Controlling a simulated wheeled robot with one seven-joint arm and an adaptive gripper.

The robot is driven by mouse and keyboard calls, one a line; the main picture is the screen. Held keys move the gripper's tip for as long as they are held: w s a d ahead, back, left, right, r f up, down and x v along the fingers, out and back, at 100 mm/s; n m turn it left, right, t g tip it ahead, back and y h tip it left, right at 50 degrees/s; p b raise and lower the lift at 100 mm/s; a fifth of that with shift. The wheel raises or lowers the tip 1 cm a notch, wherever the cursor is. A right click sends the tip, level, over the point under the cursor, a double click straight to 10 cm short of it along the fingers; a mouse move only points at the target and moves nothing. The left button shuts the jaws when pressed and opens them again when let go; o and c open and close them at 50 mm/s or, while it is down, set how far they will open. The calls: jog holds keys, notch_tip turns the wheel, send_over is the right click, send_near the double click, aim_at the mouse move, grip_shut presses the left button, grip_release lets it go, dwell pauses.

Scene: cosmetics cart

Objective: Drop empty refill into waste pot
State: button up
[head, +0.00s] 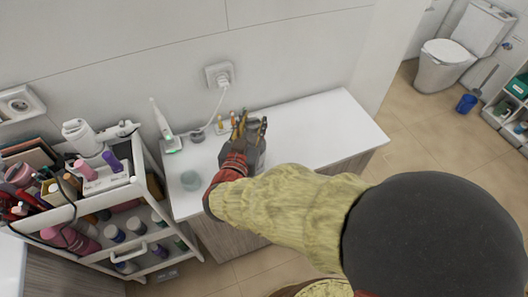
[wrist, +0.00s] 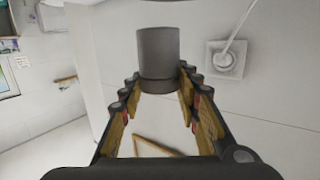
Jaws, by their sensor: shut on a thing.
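My gripper (head: 249,128) is over the white counter, left of its middle, with its fingers toward the wall. In the wrist view the fingertips (wrist: 158,82) are closed on the sides of a dark grey cylinder (wrist: 158,55), which I take to be the refill. Its far end points away from my palm. In the head view my gripper and arm hide most of it. A small grey-green pot (head: 190,180), probably the waste pot, stands on the counter's left front part, left of my gripper and apart from it. Its inside is not clear.
The white counter (head: 325,135) is clear to the right. A white electric toothbrush (head: 162,122) on a charger stands at the back left, its cable running to a wall socket (head: 219,74). Small upright items stand behind my gripper. A crowded cart (head: 90,215) is at the left.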

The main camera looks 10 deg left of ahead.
aim_at(252, 137)
jog(key=shift+s+a+f, duration=0.1)
jog(key=shift+a+f, duration=0.15)
jog(key=shift+f, duration=0.2)
notch_tip(252, 137, down, 6)
jog(key=b, duration=0.6)
jog(key=shift+r, duration=0.2)
jog(key=shift+r, duration=0.1)
jog(key=o, duration=0.8)
jog(key=shift+o, duration=0.6)
jog(key=s+r, duration=0.1)
jog(key=s, duration=1)
jog(key=shift+s+a+r, duration=0.2)
jog(key=shift+s+r, duration=0.15)
jog(key=shift+s, duration=0.05)
